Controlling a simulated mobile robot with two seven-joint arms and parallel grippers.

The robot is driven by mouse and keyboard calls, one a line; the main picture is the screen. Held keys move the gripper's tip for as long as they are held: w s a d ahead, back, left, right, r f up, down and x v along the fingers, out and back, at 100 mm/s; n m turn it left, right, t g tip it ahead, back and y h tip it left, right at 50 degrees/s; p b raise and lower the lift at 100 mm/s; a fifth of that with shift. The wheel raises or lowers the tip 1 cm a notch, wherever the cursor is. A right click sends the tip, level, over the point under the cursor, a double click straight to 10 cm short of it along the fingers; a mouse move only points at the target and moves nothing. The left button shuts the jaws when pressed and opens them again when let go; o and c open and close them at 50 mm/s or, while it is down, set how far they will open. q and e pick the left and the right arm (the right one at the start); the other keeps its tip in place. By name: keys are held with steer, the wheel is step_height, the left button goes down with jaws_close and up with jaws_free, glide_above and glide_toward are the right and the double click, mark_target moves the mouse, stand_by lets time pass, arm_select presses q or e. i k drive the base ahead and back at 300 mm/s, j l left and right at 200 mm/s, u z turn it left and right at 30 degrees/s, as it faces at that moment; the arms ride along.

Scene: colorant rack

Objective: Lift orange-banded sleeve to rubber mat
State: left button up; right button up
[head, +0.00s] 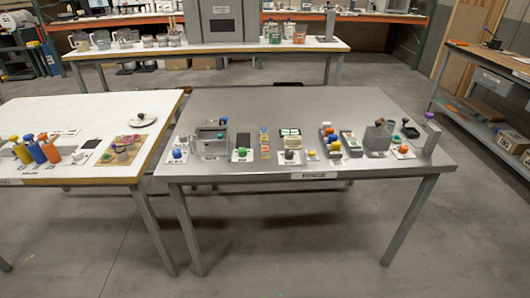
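Neither of my grippers shows in the head view. I cannot pick out for sure an orange-banded sleeve at this size. An orange upright cylinder (49,150) stands on the white table at the left, beside a blue one (36,151) and a yellow one (21,151). On the steel table, a small stack with orange parts (265,151) stands near the front middle. A dark flat rectangle (92,144) lies on the white table, and another (243,140) lies on the steel table. I cannot tell whether either is the rubber mat.
The steel table (330,105) has several small knobbed items along its front; its back is mostly clear. The white table (90,108) stands close at its left. A long bench (120,54) is behind, and a shelf unit (485,75) is at the right. Floor in front is clear.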

mark_target(265, 153)
steer(key=u, duration=0.4)
steer(key=l+u, duration=0.15)
steer(key=u, duration=0.3)
steer(key=l+u, duration=0.1)
steer(key=u, duration=0.3)
steer(key=l+u, duration=0.65)
steer(key=l, duration=0.2)
steer(key=k+l+u, duration=0.15)
steer(key=l, duration=0.3)
steer(key=l+u, duration=0.15)
steer(key=l, duration=0.25)
steer(key=k, duration=0.05)
